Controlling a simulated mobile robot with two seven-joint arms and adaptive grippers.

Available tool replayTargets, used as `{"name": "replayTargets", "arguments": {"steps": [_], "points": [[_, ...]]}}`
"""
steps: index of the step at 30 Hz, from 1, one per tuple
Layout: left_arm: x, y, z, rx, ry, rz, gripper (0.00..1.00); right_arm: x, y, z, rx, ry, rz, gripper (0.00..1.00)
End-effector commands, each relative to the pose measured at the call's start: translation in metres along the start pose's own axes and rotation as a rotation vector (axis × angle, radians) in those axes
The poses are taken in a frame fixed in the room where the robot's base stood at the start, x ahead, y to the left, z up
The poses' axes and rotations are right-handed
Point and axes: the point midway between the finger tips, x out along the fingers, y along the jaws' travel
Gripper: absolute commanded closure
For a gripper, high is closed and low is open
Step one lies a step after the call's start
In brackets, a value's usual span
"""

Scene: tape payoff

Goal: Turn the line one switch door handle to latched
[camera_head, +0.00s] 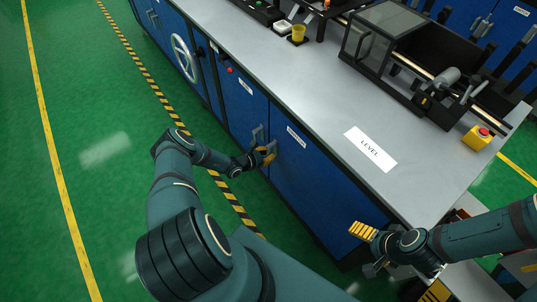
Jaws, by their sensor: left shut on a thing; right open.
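Two blue cabinet doors stand side by side under the grey worktop. The left door (245,103) and the right door (312,172) each carry a small white label too small to read. Two grey handles sit near the seam, one on the left door (257,134) and one on the right door (273,146). My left gripper (267,156) is shut on the right door's handle, and its yellow fingers partly hide that handle. I cannot tell the handle's exact angle. My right gripper (398,263) is open and empty, low near the worktop's right front corner.
A handwheel (184,58) is on the cabinet further left. Green floor on the left is clear.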

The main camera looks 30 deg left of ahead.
Motion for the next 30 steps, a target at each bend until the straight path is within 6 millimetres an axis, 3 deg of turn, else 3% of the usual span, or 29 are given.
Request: {"name": "replayTargets", "arguments": {"steps": [1, 3, 16, 30], "points": [[0.001, 0.001, 0.003, 0.001, -0.005, 0.002, 0.73, 0.000, 0.000, 0.000, 0.000, 0.000, 0.000, 0.06], [0.001, 0.001, 0.002, 0.001, -0.004, 0.002, 0.54, 0.000, 0.000, 0.000, 0.000, 0.000, 0.000, 0.06], [-0.009, 0.002, 0.000, -0.001, 0.000, 0.002, 0.54, 0.000, 0.000, 0.000, 0.000, 0.000, 0.000, 0.06], [-0.095, 0.002, 0.001, 0.000, -0.002, 0.003, 0.54, 0.000, 0.000, 0.000, 0.000, 0.000, 0.000, 0.06]]}}
